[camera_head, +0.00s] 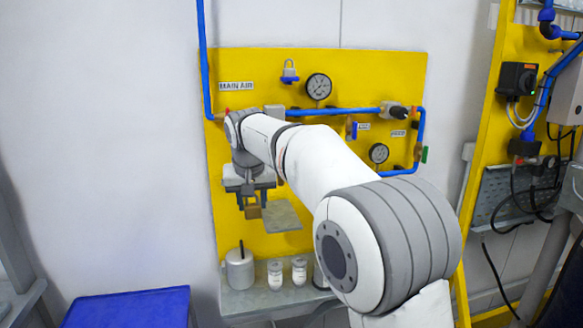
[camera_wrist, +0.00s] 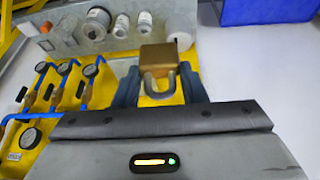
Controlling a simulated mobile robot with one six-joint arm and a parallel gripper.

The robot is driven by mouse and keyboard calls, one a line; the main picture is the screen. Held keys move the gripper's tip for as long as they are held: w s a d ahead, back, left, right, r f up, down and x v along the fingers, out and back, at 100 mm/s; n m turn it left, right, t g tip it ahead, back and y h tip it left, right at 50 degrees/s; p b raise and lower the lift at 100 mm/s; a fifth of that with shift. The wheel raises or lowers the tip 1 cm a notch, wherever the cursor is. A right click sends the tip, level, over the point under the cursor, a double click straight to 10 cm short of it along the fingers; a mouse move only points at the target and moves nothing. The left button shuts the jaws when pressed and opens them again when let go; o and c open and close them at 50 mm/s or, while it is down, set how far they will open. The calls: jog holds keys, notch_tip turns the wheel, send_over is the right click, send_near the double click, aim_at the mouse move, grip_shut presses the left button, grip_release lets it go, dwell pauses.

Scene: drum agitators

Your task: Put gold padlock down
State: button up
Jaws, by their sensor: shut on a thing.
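The gold padlock (camera_head: 253,212) hangs below my gripper (camera_head: 250,195) in front of the yellow panel (camera_head: 360,75). In the wrist view my gripper (camera_wrist: 159,82) is shut on the gold padlock (camera_wrist: 160,54), one finger on each side. Its brass body points away from the wrist and its grey shackle lies between the fingers. The padlock is in the air, above and apart from the grey shelf (camera_head: 240,303) in the head view. My arm covers part of the panel and the shelf's right side.
A lidded pot (camera_head: 239,270) and two white-capped bottles (camera_head: 275,275) stand on the shelf. A grey plate (camera_head: 282,216) is just right of the padlock. A blue bin (camera_head: 125,308) stands lower left.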

jog(key=w+d+f+b, duration=0.1)
jog(key=d+f, duration=0.5)
jog(key=f, duration=0.6)
jog(key=w+d+f+b, duration=0.1)
jog(key=d+f, duration=0.4)
jog(key=f, duration=0.7)
jog(key=s+d+f+m, duration=0.1)
jog(key=s+d+f, duration=0.5)
jog(key=f, duration=0.3)
jog(key=s+d+f+m+b, duration=0.1)
jog(key=s+d+f, duration=0.6)
jog(key=f, duration=0.3)
